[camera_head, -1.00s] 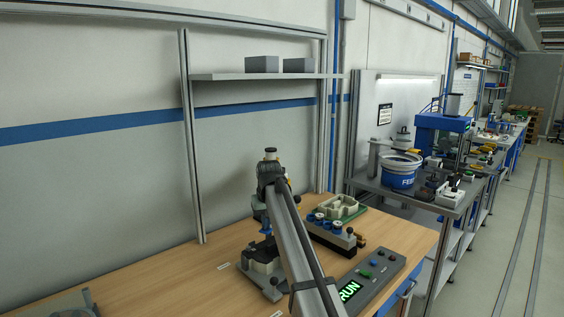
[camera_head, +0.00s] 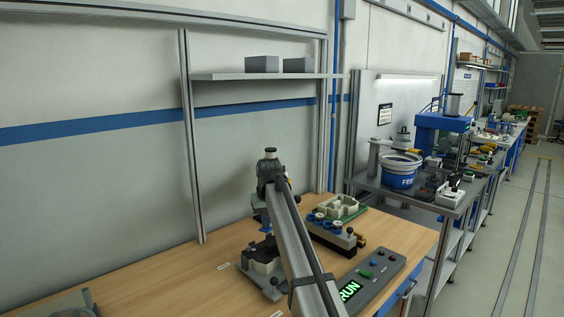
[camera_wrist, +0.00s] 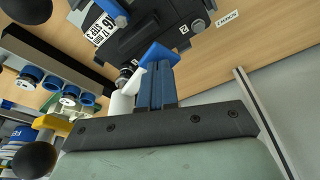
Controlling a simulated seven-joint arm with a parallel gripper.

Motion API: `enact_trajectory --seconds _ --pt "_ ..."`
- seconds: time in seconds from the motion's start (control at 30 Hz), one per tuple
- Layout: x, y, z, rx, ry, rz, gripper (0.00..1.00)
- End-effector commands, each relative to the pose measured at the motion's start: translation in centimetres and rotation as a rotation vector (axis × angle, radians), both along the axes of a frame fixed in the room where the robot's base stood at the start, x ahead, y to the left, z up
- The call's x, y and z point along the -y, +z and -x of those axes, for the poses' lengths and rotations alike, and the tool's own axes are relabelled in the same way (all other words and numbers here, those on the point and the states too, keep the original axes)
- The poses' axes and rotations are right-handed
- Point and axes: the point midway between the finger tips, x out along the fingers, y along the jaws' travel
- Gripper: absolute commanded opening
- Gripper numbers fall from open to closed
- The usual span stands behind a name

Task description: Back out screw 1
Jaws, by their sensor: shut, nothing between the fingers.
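My gripper (camera_wrist: 155,75) has blue fingers, shut with nothing seen between them, in the wrist view. In the head view my arm hides most of it. Beyond the fingertips is a black fixture (camera_wrist: 160,35) with a white printed label and a "2" tag. A grey bolt-like head (camera_wrist: 198,25) sits beside the "2" tag, and another grey round end (camera_wrist: 120,21) shows near the printed label. I cannot tell which one is screw 1. The fixture also stands on the bench in the head view (camera_head: 263,266), partly behind my arm. The fingertips appear apart from both ends.
A rack with blue round parts (camera_head: 318,217) stands right of the fixture, with a green-based tray (camera_head: 343,207) behind it. A button box reading RUN (camera_head: 369,274) is at the front right.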

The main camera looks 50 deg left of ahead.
Motion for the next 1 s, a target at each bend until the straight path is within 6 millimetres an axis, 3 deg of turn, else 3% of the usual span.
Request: enact_trajectory --seconds 1.0 --pt "0.13 0.17 0.10 -0.004 0.000 0.005 0.00"
